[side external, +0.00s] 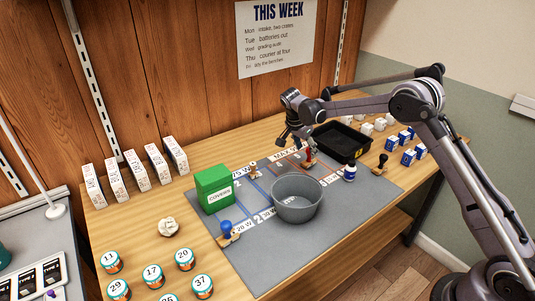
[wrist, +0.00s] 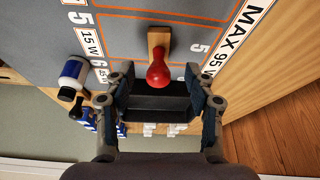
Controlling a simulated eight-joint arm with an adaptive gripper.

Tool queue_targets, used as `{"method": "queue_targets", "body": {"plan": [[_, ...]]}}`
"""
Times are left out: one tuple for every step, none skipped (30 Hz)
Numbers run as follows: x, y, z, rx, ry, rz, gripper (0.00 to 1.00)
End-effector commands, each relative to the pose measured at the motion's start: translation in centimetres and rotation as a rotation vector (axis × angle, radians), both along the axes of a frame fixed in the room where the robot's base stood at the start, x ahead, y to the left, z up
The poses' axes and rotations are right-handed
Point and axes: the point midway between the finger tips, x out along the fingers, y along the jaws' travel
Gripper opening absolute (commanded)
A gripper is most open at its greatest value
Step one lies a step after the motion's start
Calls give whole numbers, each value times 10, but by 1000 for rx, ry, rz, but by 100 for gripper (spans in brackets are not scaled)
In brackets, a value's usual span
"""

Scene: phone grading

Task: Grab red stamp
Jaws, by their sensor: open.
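The red stamp (wrist: 158,70) has a rounded red handle and a wooden base, and it sits on the grey mat (wrist: 130,62). In the side external view the red stamp (side external: 309,156) is small, close beside my gripper and in front of the black tray. My gripper (wrist: 160,86) is open in the wrist view, with one finger on each side below the red handle. The red knob lies near the gap between the fingertips, and nothing is held. In the side external view my gripper (side external: 297,143) hangs over the mat, next to the stamp.
A grey bowl (side external: 297,212) stands on the mat in front of the stamp. A white bottle with a blue label (side external: 350,172) and a black stamp (side external: 380,163) are to the right. A black tray (side external: 342,150) lies behind. A green box (side external: 213,198) and a blue stamp (side external: 227,230) are left.

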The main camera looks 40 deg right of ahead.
Motion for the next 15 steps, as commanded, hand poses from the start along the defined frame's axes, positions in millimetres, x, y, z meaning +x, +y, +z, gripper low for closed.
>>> {"method": "queue_targets", "body": {"plan": [[0,-1,-3,0,0,0,55],[0,-1,-3,0,0,0,55],[0,-2,-5,0,0,1,55],[0,-2,-6,0,0,1,55],[0,-2,-7,0,0,1,55],[0,-3,-10,0,0,1,55],[0,-4,-13,0,0,1,55],[0,-5,-17,0,0,1,55],[0,-6,-22,0,0,1,55],[0,-7,-25,0,0,1,55],[-1,-8,-30,0,0,1,55],[-1,-9,-36,0,0,1,55],[0,-11,-40,0,0,1,55],[0,-13,-43,0,0,1,55],[0,-15,-47,0,0,0,55]]}}
